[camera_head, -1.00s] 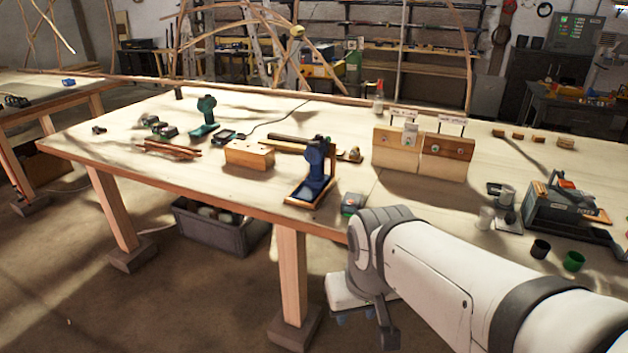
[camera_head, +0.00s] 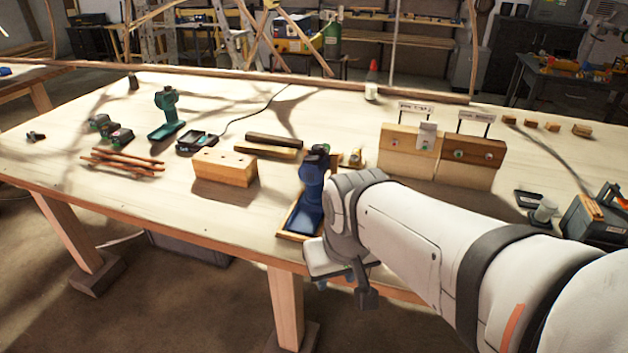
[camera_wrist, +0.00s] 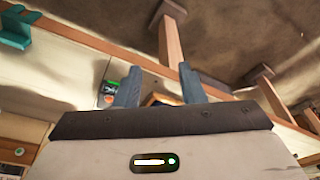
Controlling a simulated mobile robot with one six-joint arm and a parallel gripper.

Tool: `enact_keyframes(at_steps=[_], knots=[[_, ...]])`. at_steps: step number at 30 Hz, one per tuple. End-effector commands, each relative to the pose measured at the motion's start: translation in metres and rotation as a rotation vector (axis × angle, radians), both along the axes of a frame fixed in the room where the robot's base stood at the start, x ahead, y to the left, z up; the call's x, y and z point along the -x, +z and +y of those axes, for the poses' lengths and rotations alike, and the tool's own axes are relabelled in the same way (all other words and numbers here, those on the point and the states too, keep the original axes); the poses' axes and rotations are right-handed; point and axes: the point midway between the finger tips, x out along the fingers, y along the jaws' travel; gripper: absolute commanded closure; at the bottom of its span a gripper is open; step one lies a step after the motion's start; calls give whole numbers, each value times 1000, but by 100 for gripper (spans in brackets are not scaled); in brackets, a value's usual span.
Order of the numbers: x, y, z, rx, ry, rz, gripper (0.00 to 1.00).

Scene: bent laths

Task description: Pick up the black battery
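No battery shows clearly as plain black. Two dark batteries with green parts (camera_head: 110,128) lie at the left of the table, near the teal drill (camera_head: 167,115). A small black item (camera_head: 36,136), too small to identify, lies further left. A small dark block with green and red on top (camera_wrist: 108,94) shows in the wrist view, left of the fingers; my arm hides that spot in the head view. My gripper (camera_wrist: 159,82) is open and empty, its two blue-grey fingers apart. In the head view it hangs low at the table's front edge, away from the left-hand batteries.
A blue tool on a wooden tray (camera_head: 290,228) stands beside my arm at the front edge. A drilled wooden block (camera_head: 224,167), reddish sticks (camera_head: 120,160) and a charger (camera_head: 196,142) lie to the left. Upright wooden boards (camera_head: 410,146) stand behind my arm. The front-left tabletop is clear.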

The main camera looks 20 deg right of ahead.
Motion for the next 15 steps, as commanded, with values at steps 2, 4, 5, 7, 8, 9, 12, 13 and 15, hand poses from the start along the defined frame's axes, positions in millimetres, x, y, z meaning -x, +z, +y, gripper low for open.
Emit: enact_keyframes(at_steps=[2, 4, 5, 7, 8, 9, 12, 13, 15], knots=[[0, 0, 0, 0, 0, 0, 64], [0, 0, 0, 0, 0, 0, 64], [0, 0, 0, 0, 0, 0, 62], [-2, 0, -1, 1, -6, 0, 56], [-4, 0, -2, 2, -14, -1, 54], [-9, 1, -5, 5, -30, -3, 51], [-32, 0, -26, 18, -107, -16, 42], [-41, -1, -32, 22, -137, -24, 40], [-64, -4, -49, 33, -211, -42, 34]])
